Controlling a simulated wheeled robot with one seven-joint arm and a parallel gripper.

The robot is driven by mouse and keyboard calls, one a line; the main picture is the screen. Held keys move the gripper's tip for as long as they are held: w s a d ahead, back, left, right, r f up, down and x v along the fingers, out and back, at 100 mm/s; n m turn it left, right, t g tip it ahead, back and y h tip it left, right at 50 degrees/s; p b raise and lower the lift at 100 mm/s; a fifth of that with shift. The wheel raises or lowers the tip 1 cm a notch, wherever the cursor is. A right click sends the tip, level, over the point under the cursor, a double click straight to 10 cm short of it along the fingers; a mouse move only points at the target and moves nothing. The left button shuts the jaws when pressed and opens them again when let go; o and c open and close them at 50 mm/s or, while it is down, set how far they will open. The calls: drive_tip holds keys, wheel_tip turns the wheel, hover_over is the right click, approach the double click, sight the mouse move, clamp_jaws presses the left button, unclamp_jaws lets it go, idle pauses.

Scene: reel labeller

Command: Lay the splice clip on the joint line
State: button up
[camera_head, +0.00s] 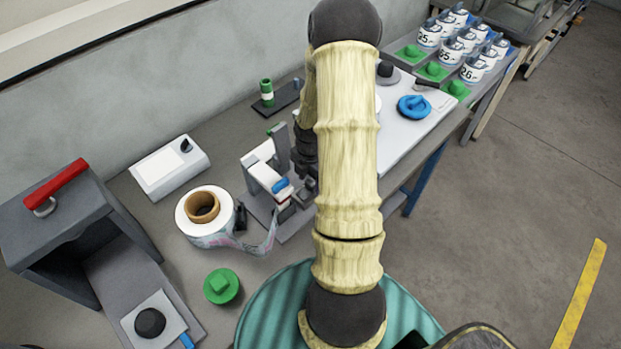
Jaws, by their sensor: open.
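The labeller (258,176), a white and grey machine, stands on the bench left of my arm. A white label reel (187,217) with a brown core lies in front of it, and its printed strip (255,246) runs to the machine. A small blue piece (281,185) sits at the machine's front; I cannot tell whether it is the splice clip. The joint line cannot be made out. My gripper (301,193) is down at the labeller's right side, mostly hidden behind my arm. It is open; no held thing shows.
A grey box with a red handle (55,187) stands at left. A green knobbed disc (221,286) lies near the front edge. Several labelled tubs (473,69) stand at back right.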

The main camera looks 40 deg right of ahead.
sight(310, 182)
wheel_tip(310, 182, up, 12)
drive_tip(key=shift+r, duration=0.15)
idle(0.4)
idle(0.4)
drive_tip(key=a+r+m, duration=0.1)
drive_tip(key=a+m, duration=0.2)
drive_tip(key=s+a+r+m, duration=0.1)
drive_tip(key=a+m, duration=0.2)
drive_tip(key=a, duration=0.1)
drive_tip(key=a+r+m, duration=0.1)
drive_tip(key=a+m, duration=0.1)
drive_tip(key=a, duration=0.2)
drive_tip(key=shift+s+r+m+t+h, duration=0.25)
drive_tip(key=shift+r+m+t+h, duration=0.05)
drive_tip(key=shift+r+m+t, duration=0.1)
drive_tip(key=s+a+r+m+t, duration=0.1)
drive_tip(key=s+a+r+m, duration=0.1)
drive_tip(key=s+a+m, duration=0.3)
drive_tip(key=a+m, duration=0.4)
drive_tip(key=m, duration=0.1)
drive_tip(key=shift+r+m+t, duration=0.4)
